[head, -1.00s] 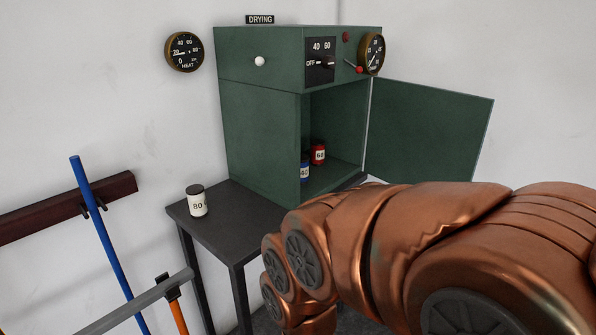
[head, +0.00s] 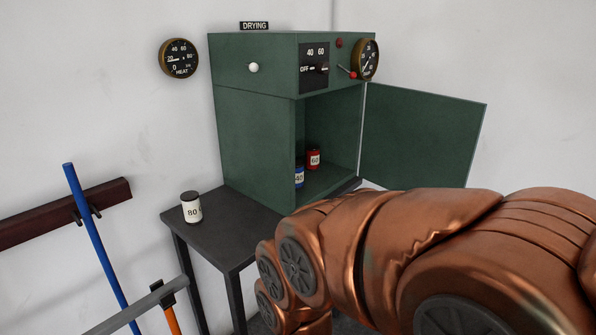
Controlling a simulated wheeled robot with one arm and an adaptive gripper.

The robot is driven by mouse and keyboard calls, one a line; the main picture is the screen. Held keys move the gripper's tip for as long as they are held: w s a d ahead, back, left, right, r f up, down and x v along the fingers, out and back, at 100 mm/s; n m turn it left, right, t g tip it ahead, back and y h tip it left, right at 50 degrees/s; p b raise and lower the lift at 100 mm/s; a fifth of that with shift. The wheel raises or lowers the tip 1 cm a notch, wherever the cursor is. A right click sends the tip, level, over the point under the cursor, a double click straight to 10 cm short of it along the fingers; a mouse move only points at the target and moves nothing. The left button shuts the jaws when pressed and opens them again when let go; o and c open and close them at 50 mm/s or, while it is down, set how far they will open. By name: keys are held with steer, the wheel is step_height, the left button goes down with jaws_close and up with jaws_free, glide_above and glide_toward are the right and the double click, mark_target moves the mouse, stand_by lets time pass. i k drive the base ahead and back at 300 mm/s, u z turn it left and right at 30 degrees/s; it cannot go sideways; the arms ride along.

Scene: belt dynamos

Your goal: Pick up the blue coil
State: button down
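The blue coil (head: 299,177) is a small blue cylinder with a white label that looks like 40. It stands upright inside the open green drying cabinet (head: 252,135), near the opening's left edge, which hides part of it. A red coil (head: 313,159) marked 60 stands just behind it to the right. A white coil (head: 191,208) marked 80 with a dark top stands outside on the dark table. My copper arm fills the lower right, in front of the table. My gripper is not in view.
The cabinet door (head: 422,138) is swung wide open to the right. The dark table (head: 222,238) has bare room left of the cabinet. A blue pole (head: 93,240) leans at a wall rack (head: 108,196) on the left, near a grey bar (head: 140,306).

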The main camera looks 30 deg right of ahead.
mark_target(299, 164)
steer(key=u, duration=2.9)
steer(key=k, duration=1.2)
steer(key=z, duration=1.75)
